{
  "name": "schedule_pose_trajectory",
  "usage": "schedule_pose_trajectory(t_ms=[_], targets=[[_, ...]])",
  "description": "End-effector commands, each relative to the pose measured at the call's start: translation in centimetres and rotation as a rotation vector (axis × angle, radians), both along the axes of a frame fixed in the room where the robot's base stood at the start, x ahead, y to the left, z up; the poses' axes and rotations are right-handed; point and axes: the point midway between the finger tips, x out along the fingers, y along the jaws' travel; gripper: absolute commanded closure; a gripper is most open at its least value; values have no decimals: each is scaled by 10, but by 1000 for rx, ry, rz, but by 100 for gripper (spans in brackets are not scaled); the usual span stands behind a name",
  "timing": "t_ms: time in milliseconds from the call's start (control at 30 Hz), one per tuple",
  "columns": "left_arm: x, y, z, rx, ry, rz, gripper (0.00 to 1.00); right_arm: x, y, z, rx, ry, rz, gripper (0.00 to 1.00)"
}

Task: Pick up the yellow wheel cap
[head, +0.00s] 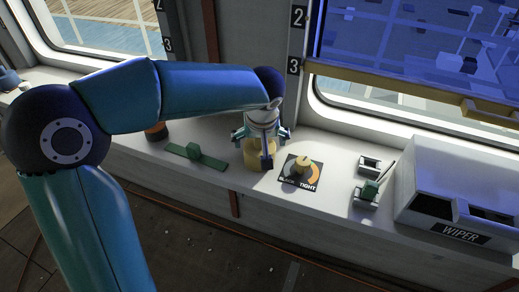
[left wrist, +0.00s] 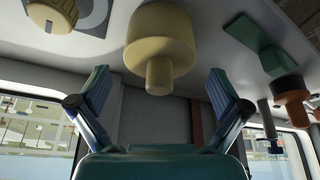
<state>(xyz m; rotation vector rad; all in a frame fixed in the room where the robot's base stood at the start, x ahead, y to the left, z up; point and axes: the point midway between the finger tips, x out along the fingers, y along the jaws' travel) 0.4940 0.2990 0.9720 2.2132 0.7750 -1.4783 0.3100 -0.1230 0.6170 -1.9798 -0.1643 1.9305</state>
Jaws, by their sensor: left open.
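The yellow wheel cap (head: 256,157) stands on the white ledge under the windows, partly hidden behind my left gripper in the head view. In the left wrist view, which looks upside down, the cap (left wrist: 160,38) is a wide pale yellow cylinder with a narrower stem (left wrist: 159,77) pointing toward the gripper. My left gripper (head: 263,141) is above the cap. In the left wrist view its two fingers (left wrist: 158,88) are spread wide on either side of the stem, with visible gaps. It is open and empty. My right gripper is not in view.
A dial plate (head: 288,178) with a yellow knob (head: 303,166) is right of the cap. A green lever piece (head: 196,156) and an orange-brown object (head: 157,132) are to the left. Small brackets (head: 365,193) and a wiper box (head: 455,190) stand further right.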

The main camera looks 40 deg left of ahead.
Motion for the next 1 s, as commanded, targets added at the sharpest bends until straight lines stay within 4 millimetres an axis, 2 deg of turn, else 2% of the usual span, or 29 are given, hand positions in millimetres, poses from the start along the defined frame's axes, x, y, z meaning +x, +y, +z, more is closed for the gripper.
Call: schedule_pose_trajectory(t_ms=[400,667,767,933,1000], targets=[[17,13,-43,0,3,0,0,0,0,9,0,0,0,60],[19,13,-46,0,1,-2,0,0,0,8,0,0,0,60],[19,13,-46,0,1,-2,13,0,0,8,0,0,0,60],[19,13,-46,0,1,-2,42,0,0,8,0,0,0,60],[19,13,-46,0,0,-1,44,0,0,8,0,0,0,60]])
